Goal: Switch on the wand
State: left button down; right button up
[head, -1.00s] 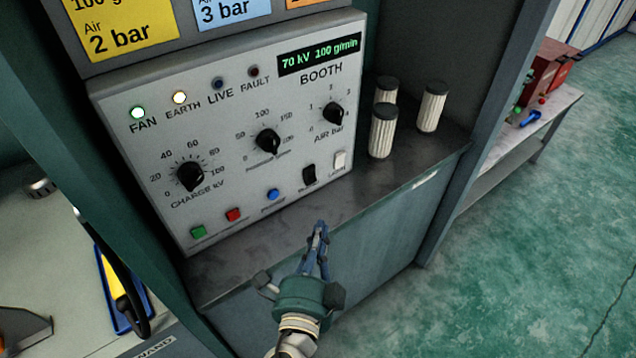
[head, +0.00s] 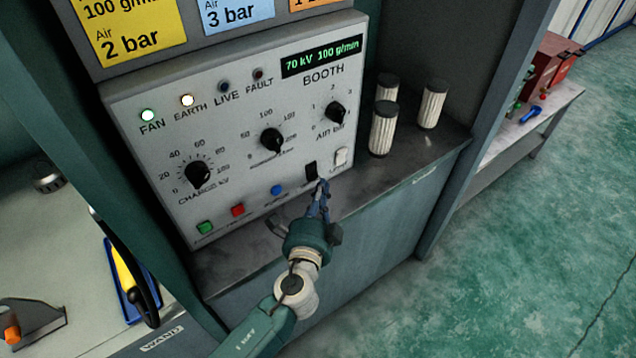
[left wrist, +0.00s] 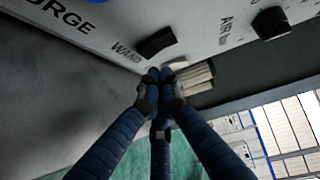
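The black rocker switch (head: 311,171) sits low on the right of the grey booth panel (head: 210,125). In the left wrist view the same black switch (left wrist: 157,42) has the label WAND beside it. Which way it is tipped is unclear. A white switch (head: 341,156) is to its right and also shows in the left wrist view (left wrist: 178,63). My left gripper (head: 322,187) is just below and in front of the black switch. Its blue fingertips (left wrist: 159,76) are together with nothing between them. Contact with the panel cannot be told. My right gripper is not in view.
Green (head: 205,228), red (head: 238,210) and blue (head: 278,190) buttons line the panel's lower edge. Filter cartridges (head: 383,130) stand on the ledge at right. FAN (head: 148,115) and EARTH (head: 187,100) lamps are lit; LIVE (head: 223,87) looks dark. A blue tray (head: 113,262) lies at left.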

pick_arm(q)
jog(key=shift+w+a, duration=0.45)
jog(key=shift+w, duration=0.05)
jog(key=shift+w+f, duration=0.1)
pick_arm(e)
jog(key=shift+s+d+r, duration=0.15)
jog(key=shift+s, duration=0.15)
